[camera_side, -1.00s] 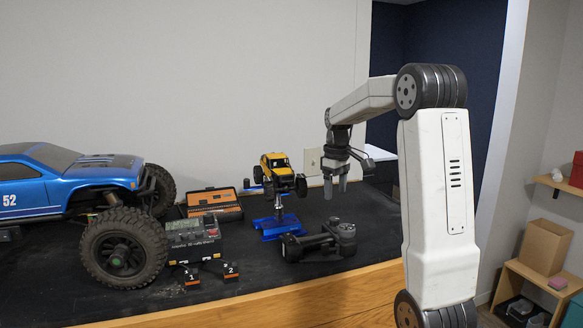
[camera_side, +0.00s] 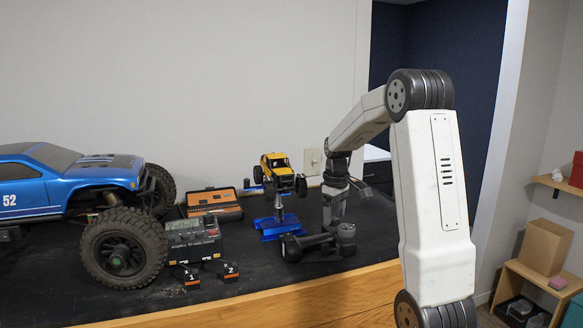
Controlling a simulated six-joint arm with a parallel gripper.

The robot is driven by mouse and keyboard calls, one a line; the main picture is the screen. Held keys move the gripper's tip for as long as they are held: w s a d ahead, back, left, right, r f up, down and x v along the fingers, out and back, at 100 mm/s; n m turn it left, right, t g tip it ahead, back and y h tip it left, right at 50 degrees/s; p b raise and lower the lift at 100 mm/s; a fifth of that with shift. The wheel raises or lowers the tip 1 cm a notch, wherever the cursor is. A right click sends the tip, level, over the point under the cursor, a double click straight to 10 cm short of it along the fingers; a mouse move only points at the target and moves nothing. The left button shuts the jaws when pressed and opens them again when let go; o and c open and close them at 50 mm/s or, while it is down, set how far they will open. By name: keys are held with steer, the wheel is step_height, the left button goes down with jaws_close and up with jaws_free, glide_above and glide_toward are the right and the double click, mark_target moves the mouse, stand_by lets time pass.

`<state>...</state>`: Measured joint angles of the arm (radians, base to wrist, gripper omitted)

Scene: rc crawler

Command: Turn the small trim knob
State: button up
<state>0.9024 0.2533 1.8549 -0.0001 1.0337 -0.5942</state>
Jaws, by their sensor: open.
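A black handheld controller (camera_side: 312,243) lies on the dark bench top near its front edge. It has a round wheel-like part at its left end and a short upright cylinder (camera_side: 346,233) at its right end. The small trim knob is too small to make out. My gripper (camera_side: 333,219) points down, open and empty, with its fingertips just above or beside the controller's right part. I cannot tell whether they touch it.
A yellow toy crawler (camera_side: 278,171) sits on a blue stand (camera_side: 279,227) just left of my gripper. A large blue truck (camera_side: 70,185), a black charger (camera_side: 194,238), an open orange-and-black case (camera_side: 213,204) and two numbered blocks (camera_side: 231,272) are further left.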

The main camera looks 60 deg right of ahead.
steer(key=shift+f, duration=0.35)
steer(key=shift+c, duration=0.2)
jaws_close()
steer(key=shift+m, duration=2.4)
steer(key=shift+o, duration=0.2)
jaws_free()
